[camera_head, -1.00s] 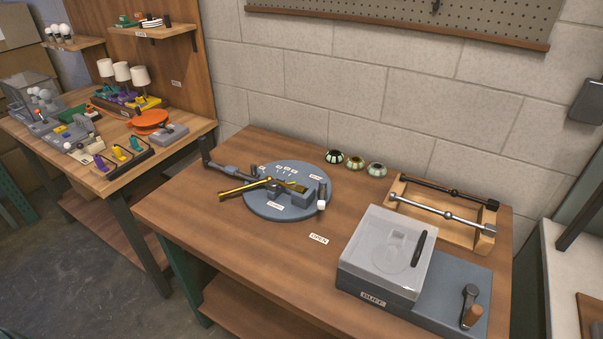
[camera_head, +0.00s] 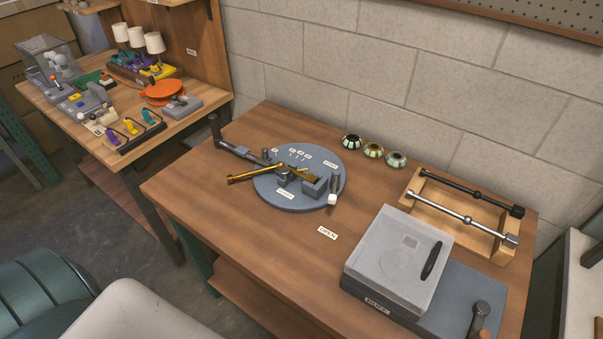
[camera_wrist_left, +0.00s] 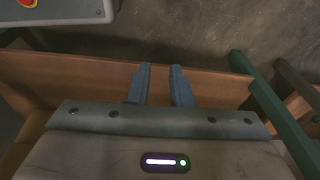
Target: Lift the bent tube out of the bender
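The bender is a round blue-grey plate (camera_head: 286,200) on the brown workbench in the head view. The brass tube (camera_head: 243,178) lies across it, bent near the centre post, with its long end sticking out past the plate's left edge. A dark lever (camera_head: 236,149) with an upright handle reaches out to the plate's upper left. A small white-ended handle (camera_head: 333,199) stands at its right edge. My left gripper (camera_wrist_left: 160,72) shows in the left wrist view with its fingers apart and nothing between them, away from the bender. My right gripper is not in view.
A grey box with a clear lid (camera_head: 397,257) stands at the bench's front right. A wooden rack with rods (camera_head: 460,222) is behind it, and several small patterned pieces (camera_head: 374,151) sit near the wall. Another table (camera_head: 207,108) with lamp parts is at left.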

